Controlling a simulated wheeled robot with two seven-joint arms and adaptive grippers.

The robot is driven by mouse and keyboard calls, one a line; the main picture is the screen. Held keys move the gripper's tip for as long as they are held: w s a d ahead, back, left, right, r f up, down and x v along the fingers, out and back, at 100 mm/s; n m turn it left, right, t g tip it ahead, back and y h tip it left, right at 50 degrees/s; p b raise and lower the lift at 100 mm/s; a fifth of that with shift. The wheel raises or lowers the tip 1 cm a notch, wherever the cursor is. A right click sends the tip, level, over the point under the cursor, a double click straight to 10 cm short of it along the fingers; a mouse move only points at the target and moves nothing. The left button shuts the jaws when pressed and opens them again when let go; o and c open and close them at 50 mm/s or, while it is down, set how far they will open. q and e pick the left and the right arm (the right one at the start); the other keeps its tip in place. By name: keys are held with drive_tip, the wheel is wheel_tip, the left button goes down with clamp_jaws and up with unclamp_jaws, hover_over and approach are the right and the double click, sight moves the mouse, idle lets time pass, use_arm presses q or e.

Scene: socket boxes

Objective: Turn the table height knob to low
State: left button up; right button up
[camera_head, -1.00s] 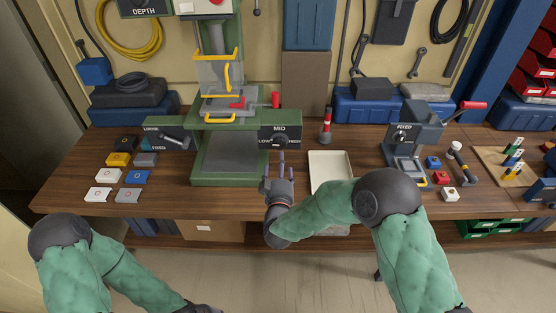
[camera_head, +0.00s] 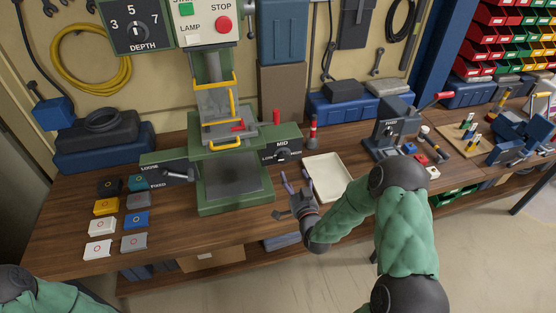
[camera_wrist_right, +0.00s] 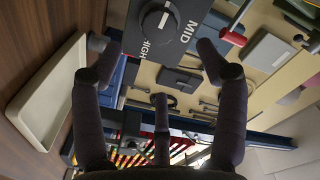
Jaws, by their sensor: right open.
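The table height knob (camera_head: 282,155) is a dark round dial on the right front of the green drill press (camera_head: 235,190). Its panel reads LOW at left, MID on top and HIGH at right. In the right wrist view the knob (camera_wrist_right: 155,20) is at the top edge, with its white mark towards MID. My right gripper (camera_head: 296,183) is open and empty, just below and in front of the panel, apart from the knob. Its spread fingers (camera_wrist_right: 158,65) fill the right wrist view. My left gripper is out of view; only part of my left arm shows at bottom left.
A cream tray (camera_head: 329,178) lies just right of my right gripper. A red-and-black cylinder (camera_head: 313,132) stands behind it. A clamp lever (camera_head: 178,175) is at the press's left. Several coloured blocks lie on the left. A grey fixture (camera_head: 392,130) stands farther right.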

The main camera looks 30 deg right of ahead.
sight(285, 159)
drive_tip(key=b+x, duration=0.1)
drive_tip(key=x, duration=0.9)
drive_tip(key=shift+w, duration=0.1)
drive_tip(key=c, duration=1.2)
